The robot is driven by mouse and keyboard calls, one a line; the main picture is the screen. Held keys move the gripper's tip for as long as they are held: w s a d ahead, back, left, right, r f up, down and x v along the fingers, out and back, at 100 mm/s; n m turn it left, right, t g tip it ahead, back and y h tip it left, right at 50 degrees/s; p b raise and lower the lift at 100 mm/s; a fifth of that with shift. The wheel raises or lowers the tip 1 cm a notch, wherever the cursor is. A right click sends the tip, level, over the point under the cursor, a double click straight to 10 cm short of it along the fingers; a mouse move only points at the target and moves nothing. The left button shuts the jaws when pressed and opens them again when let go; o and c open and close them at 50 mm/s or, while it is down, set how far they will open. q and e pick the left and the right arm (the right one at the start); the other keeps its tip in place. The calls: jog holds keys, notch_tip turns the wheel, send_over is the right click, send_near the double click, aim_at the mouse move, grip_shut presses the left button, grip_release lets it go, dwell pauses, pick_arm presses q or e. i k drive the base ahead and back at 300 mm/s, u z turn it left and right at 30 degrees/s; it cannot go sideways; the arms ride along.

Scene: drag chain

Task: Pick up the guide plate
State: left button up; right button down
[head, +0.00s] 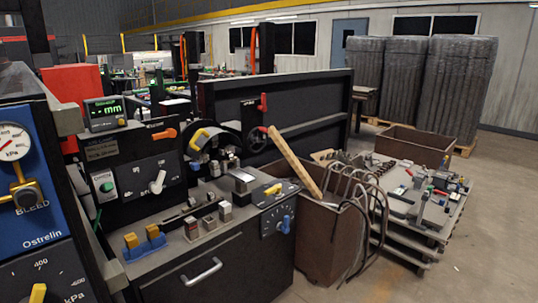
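I cannot tell which thing in the head view is the guide plate. Several small metal and coloured parts (432,192) lie on a stacked pallet (419,235) at the right, too small to tell apart. Small metal blocks (209,222) and a yellow-topped part (273,190) sit on top of the dark machine cabinet (200,272) in the middle. Neither of my grippers shows in the head view.
A brown bin (322,243) with hooked rods and a wooden plank (295,161) stands beside the cabinet. A blue gauge panel (32,185) is close at left. Wrapped pallets (406,85) stand behind. The floor (490,245) at right is clear.

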aim_at(230, 156)
jog(key=z, duration=0.45)
jog(key=i, duration=1.95)
jog(key=u, duration=0.2)
